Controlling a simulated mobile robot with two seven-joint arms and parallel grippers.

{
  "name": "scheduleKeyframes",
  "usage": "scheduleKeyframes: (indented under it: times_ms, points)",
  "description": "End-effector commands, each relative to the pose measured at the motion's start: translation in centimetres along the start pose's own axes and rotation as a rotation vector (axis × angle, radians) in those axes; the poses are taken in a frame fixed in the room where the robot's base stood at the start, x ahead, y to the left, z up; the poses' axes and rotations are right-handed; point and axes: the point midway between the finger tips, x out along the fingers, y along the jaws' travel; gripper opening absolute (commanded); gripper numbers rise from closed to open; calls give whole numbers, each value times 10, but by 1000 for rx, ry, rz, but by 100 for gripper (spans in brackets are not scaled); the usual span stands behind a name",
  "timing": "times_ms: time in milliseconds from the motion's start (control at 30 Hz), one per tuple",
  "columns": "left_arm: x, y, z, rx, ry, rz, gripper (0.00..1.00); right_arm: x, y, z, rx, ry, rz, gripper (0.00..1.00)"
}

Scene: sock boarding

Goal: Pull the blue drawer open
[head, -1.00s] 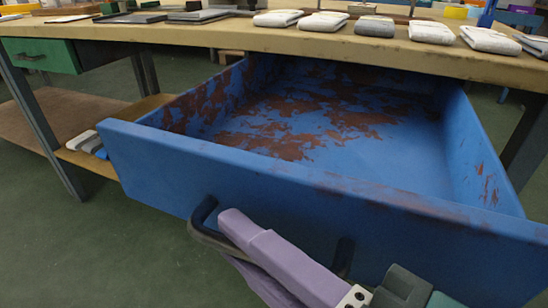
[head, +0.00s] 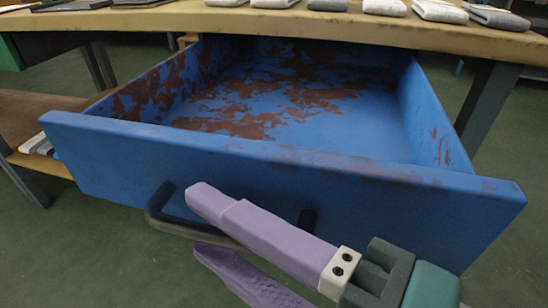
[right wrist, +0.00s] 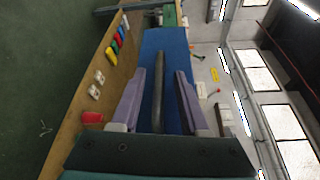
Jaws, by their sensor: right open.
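The blue drawer (head: 310,190) stands pulled well out from under the bench, its front panel facing me. Its inside is empty, with worn brown patches on the floor and walls. A dark bar handle (head: 157,209) is fixed low on the front. My right gripper (head: 197,221) is open at the handle, one purple finger above the bar and one below. In the right wrist view the handle (right wrist: 158,95) runs between the two spread fingers, with gaps on both sides. My left gripper is not in view.
The wooden bench top (head: 190,20) carries several folded grey and white socks (head: 385,7) and dark flat pieces. A lower wooden shelf (head: 40,120) lies at the left. A dark bench leg (head: 487,105) stands right of the drawer. The green floor is clear in front.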

Motion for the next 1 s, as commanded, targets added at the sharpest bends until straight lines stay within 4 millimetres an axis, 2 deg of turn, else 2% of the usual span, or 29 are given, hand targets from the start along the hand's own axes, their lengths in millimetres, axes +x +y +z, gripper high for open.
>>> scheduleKeyframes:
  times_ms: [200, 433, 633, 1000]
  points:
    - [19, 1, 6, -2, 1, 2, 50, -42, 6, 0, -2, -5, 6, 45]
    - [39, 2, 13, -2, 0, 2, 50, -74, 6, 0, -1, -2, 5, 45]
    - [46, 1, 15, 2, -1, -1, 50, -85, 2, 0, 1, -2, 2, 45]
    - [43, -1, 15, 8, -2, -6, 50, -86, -3, 1, -3, -3, 0, 45]
